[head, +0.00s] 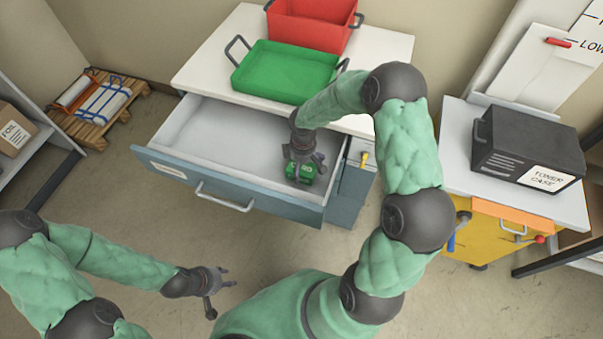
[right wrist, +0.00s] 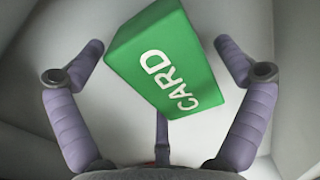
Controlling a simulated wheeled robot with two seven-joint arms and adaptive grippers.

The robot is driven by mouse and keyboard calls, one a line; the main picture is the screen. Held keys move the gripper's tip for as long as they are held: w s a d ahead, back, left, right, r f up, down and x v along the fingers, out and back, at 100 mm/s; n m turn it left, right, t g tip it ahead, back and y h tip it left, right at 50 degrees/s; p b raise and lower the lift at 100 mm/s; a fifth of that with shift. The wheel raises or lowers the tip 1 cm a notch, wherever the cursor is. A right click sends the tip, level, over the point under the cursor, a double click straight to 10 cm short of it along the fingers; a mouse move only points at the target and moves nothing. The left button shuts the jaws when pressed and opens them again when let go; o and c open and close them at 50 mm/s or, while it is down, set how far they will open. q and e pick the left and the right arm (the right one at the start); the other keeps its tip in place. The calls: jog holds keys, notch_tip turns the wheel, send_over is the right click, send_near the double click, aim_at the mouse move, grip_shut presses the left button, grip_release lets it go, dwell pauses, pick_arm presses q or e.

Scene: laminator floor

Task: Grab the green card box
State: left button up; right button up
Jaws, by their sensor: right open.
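The green card box (head: 303,170), with white lettering, lies in the right part of the open drawer (head: 225,137). My right gripper (head: 304,169) reaches down into the drawer over it and partly hides it in the head view. In the right wrist view the box (right wrist: 163,65) reads "CARD" and sits tilted between the open fingers of my right gripper (right wrist: 165,75). I see gaps between the fingers and the box. My left gripper (head: 218,285) hangs over the floor at the lower left, fingers apart and empty.
A green tray (head: 285,72) and a red bin (head: 312,22) stand on the white cabinet top above the drawer. A black toner case (head: 527,150) stands on the yellow cart at right. A pallet (head: 100,108) lies at the far left. The floor before the drawer is clear.

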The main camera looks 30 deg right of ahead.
jog(key=shift+f, duration=0.6)
jog(key=shift+r, duration=0.1)
jog(key=c, duration=1.2)
jog(key=shift+c, duration=0.2)
jog(key=shift+r, duration=0.1)
